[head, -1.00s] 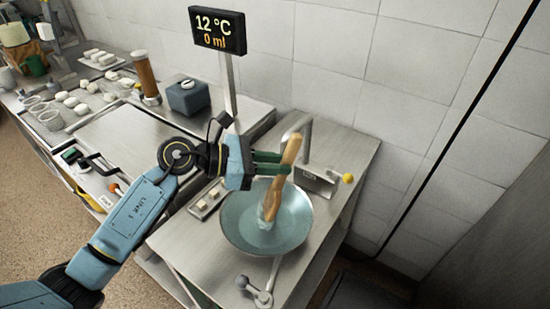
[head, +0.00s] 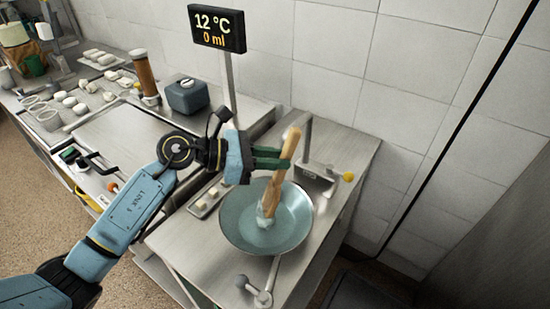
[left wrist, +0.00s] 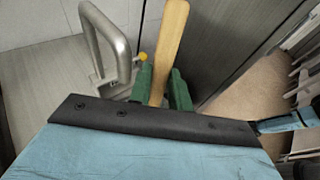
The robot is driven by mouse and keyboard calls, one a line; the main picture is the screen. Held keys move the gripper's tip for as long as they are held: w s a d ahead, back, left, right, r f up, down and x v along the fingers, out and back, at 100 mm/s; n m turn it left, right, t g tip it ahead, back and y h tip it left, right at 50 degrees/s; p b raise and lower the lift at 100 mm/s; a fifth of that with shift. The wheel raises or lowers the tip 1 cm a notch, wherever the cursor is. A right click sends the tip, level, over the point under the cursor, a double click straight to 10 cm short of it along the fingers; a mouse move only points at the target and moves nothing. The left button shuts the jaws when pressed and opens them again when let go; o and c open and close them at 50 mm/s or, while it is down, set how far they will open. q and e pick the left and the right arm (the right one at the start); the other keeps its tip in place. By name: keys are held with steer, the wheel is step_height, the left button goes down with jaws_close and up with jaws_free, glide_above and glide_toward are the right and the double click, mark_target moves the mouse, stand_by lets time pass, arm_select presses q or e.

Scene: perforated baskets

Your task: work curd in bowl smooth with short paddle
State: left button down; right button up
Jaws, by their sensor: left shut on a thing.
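My left gripper (head: 270,159) is shut on a short wooden paddle (head: 281,177), which it holds tilted over the bowl (head: 295,226). The green fingers also show around the wooden shaft (left wrist: 169,55) in the left wrist view. The paddle's lower end is in the wide blue-grey bowl, touching a pale lump that looks like curd (head: 262,218), left of the bowl's middle. The lower end of the paddle is partly covered in pale stuff. The bowl is out of sight in the left wrist view. My right gripper does not show.
A curved metal tap (head: 307,133) and a small box with a yellow knob (head: 348,177) stand behind the bowl. A lever with a grey ball (head: 242,281) is in front. A display (head: 217,29) reads 12 °C and 0 ml.

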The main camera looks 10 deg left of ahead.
arm_select(q)
steer(key=shift+s+d+p, duration=0.2)
steer(key=shift+s+p, duration=0.15)
steer(key=shift+s, duration=0.3)
steer(key=shift+w, duration=0.1)
steer(key=shift+w+a+f+b, duration=0.1)
steer(key=shift+w+a+b, duration=0.15)
steer(key=shift+w+b, duration=0.45)
steer(key=shift+s, duration=0.15)
steer(key=shift+s+d+p, duration=0.3)
steer(key=shift+s+p, duration=0.15)
steer(key=shift+s, duration=0.25)
steer(key=shift+w, duration=0.1)
